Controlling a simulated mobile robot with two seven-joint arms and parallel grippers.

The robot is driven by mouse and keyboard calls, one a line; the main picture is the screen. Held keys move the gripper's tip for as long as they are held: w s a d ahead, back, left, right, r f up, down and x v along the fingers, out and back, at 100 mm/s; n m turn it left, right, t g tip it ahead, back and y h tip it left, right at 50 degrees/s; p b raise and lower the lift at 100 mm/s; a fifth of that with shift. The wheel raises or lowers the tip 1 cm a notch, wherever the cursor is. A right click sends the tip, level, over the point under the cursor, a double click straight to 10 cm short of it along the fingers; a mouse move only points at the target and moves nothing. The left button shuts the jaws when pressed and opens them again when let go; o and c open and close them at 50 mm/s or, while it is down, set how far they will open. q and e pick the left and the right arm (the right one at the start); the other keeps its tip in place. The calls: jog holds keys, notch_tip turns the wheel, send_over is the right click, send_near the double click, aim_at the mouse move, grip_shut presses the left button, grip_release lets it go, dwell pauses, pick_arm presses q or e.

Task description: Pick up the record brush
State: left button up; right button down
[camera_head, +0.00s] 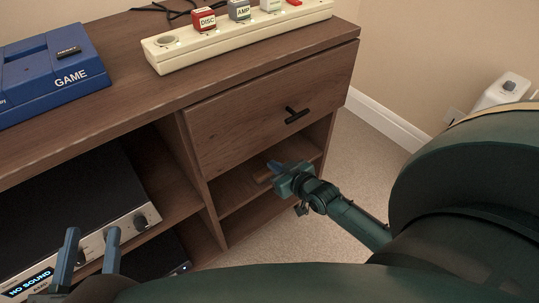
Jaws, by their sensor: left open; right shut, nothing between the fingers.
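My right gripper (273,167) reaches into the open shelf below the drawer, its fingers shut and empty. A small brown piece (262,179) shows just left of its fingertips on the shelf. It may be the record brush, but most of it is hidden by the gripper and I cannot tell whether they touch. My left gripper (92,238) is at the lower left, open and empty, its two blue fingers upright in front of the silver amplifier (92,250).
The wooden cabinet (130,85) has a closed drawer (260,115) with a black handle above the right shelf. A blue game console (50,80) and a cream power strip (245,35) with labelled plugs lie on top. Carpet (350,165) is clear to the right.

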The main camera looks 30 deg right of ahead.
jog(key=shift+s+f, duration=0.5)
jog(key=shift+s, duration=0.2)
jog(key=shift+w+r+p, duration=0.15)
jog(key=shift+r+p, duration=0.7)
jog(key=shift+p, duration=0.1)
